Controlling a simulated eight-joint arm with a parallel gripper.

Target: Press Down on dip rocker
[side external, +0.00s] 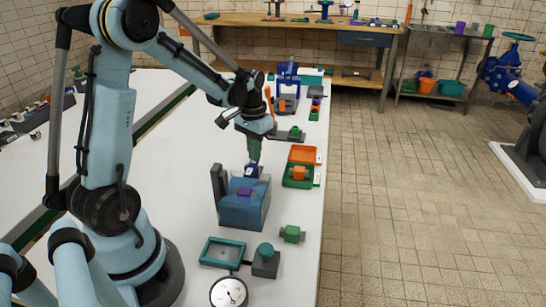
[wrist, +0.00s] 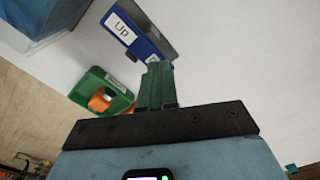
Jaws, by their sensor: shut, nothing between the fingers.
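The rocker (wrist: 150,28) is a blue part with a dark grey upper face. A white "Up" label (wrist: 122,30) shows on its blue face in the wrist view. A second white label beside it is mostly hidden behind my fingertips, and I cannot read it. My gripper (wrist: 158,66) has green fingers, held together and empty, with tips over the rocker's near end. In the side view my gripper (side external: 254,159) points down just above the small dark blue rocker (side external: 252,171), behind the blue block. I cannot tell whether the tips touch it.
A green tray (side external: 297,184) with an orange part is to the right, near the table edge. A teal frame (side external: 222,252) and a round dial (side external: 229,292) lie nearer.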

